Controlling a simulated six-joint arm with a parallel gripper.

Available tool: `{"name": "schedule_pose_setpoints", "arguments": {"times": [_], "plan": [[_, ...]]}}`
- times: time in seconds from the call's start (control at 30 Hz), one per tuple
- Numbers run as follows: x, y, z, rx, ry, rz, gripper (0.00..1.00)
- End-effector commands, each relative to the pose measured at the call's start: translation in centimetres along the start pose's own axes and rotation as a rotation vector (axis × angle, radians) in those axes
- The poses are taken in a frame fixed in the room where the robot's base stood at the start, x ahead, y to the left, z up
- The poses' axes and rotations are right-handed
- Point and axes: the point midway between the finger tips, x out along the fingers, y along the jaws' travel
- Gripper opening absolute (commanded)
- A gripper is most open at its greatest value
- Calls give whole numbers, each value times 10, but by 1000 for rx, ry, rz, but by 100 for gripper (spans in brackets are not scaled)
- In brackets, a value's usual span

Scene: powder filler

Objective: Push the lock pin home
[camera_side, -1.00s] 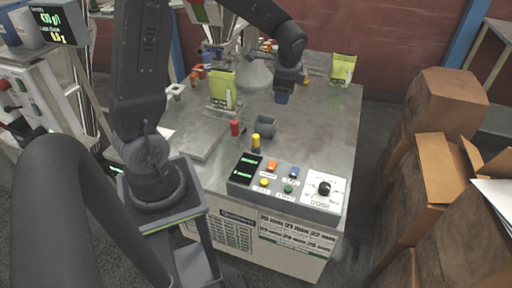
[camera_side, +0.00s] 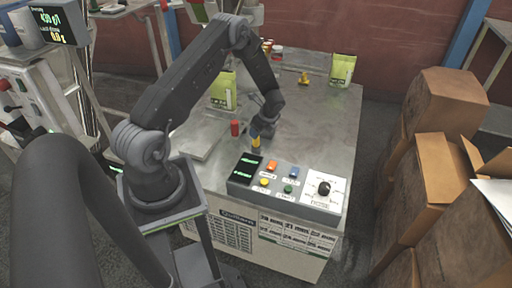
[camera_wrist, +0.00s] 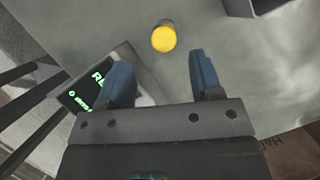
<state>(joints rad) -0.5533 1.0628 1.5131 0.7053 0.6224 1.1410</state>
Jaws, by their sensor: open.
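A yellow-topped pin (camera_side: 255,139) stands on the metal bench top just behind the control panel. In the wrist view its round yellow cap (camera_wrist: 164,38) shows from above, a little beyond the fingertips and in line with the gap between them. My gripper (camera_side: 263,127) is low beside the pin in the side view and partly covers it. In the wrist view my gripper (camera_wrist: 162,75) has its two blue fingers apart with nothing between them. A shorter red pin (camera_side: 235,128) stands to the left. No label shows which is the lock pin.
The control panel (camera_side: 240,188) with coloured buttons and a dose knob (camera_side: 323,188) lies close in front. A dark grey block (camera_wrist: 252,6) shows at the wrist view's top. Green pouches (camera_side: 342,70) stand farther back.

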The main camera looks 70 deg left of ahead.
Motion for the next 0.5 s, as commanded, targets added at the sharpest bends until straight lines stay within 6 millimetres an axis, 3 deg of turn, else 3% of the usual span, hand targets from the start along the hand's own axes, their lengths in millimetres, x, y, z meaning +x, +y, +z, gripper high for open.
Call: {"name": "schedule_pose_setpoints", "arguments": {"times": [0.1,0.33,0.5], "plan": [[18,0,0,-1,0,2,59],[33,-1,1,-2,0,0,59],[58,-4,2,-2,1,2,59]]}}
